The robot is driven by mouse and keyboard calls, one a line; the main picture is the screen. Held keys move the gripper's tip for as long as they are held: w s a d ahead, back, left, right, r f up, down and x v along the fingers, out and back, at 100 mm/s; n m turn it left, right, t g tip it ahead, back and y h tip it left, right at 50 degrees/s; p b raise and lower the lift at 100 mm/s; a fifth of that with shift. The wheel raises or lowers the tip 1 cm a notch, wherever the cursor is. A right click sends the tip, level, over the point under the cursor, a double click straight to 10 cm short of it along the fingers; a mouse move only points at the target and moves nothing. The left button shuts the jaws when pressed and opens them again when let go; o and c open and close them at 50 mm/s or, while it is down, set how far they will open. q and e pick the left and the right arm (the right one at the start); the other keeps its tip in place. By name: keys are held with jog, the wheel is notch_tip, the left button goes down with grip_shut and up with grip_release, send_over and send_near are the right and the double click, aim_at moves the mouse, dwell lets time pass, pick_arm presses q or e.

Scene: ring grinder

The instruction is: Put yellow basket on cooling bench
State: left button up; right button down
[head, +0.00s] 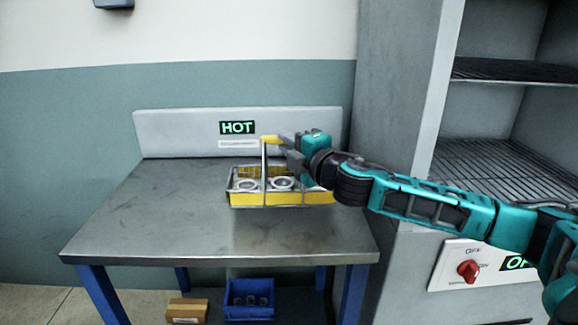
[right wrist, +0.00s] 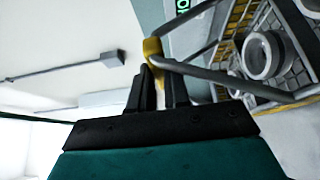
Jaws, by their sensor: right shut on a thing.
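The yellow basket (head: 285,200) has metal bars, a tall handle with a yellow grip, and metal rings (head: 283,183) inside. In the head view it is over the right rear part of the metal bench (head: 170,220), close to the top; I cannot tell whether it touches. My right gripper (head: 284,140) comes from the right and is shut on the basket's yellow handle grip (head: 270,139). In the right wrist view the fingers (right wrist: 160,85) are at the yellow grip (right wrist: 153,50), with the basket (right wrist: 250,60) beyond. My left gripper is not in view.
The bench has a back panel with a HOT sign (head: 237,127). A grey oven with wire racks (head: 500,170) and a red switch (head: 468,271) stands right. A blue bin (head: 249,300) and a cardboard box (head: 187,310) are below. The bench's left side is clear.

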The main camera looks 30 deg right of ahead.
notch_tip(320, 180, down, 4)
jog(key=shift+r+b, duration=0.2)
jog(key=shift+b, duration=0.35)
jog(key=shift+f, duration=0.2)
jog(key=c, duration=1.1)
grip_release()
jog(key=shift+f, duration=0.1)
jog(key=shift+s, duration=0.15)
